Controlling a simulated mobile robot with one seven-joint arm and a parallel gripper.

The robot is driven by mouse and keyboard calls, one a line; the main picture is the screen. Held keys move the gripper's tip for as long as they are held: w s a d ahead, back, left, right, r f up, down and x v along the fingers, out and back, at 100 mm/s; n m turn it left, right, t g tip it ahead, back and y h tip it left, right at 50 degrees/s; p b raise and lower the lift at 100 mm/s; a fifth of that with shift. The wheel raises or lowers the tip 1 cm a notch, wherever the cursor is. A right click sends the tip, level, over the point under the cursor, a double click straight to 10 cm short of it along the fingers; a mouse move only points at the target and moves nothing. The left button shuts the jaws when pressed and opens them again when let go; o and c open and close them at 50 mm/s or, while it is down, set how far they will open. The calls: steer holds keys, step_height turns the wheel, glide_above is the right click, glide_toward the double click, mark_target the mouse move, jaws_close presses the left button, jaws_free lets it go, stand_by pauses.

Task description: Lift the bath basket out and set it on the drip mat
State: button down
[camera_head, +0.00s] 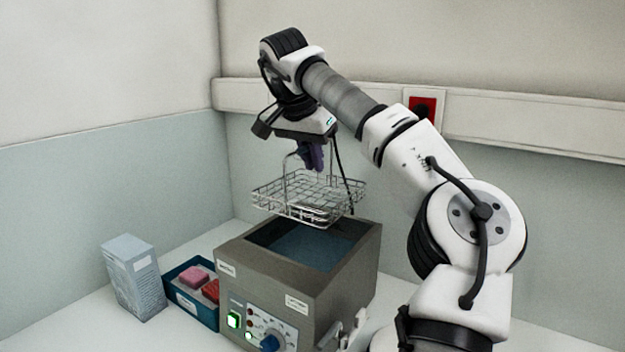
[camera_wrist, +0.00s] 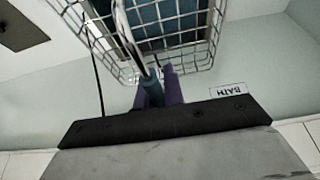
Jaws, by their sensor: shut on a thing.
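The bath basket (camera_head: 310,198) is a silver wire basket with an upright handle. My gripper (camera_head: 311,160) is shut on the top of that handle. The basket hangs roughly level above the open bath (camera_head: 230,268), a grey box with dark blue liquid in it; in the head view it looks clear of the rim. In the wrist view the basket (camera_wrist: 95,40) hangs beyond my gripper's purple fingers (camera_wrist: 159,90), with blue showing through its mesh. I cannot make out the drip mat for certain in either view.
A blue tray (camera_head: 205,318) with pink and red blocks stands left of the bath. A pale carton (camera_head: 133,277) stands farther left. A red wall fitting (camera_head: 422,107) sits on the white rail behind. A dark flat panel (camera_wrist: 22,28) shows at the wrist view's upper left.

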steer(key=shift+r+p, duration=1.5)
steer(key=shift+r, duration=0.05)
steer(key=shift+s+f, duration=0.1)
steer(key=shift+f, duration=0.05)
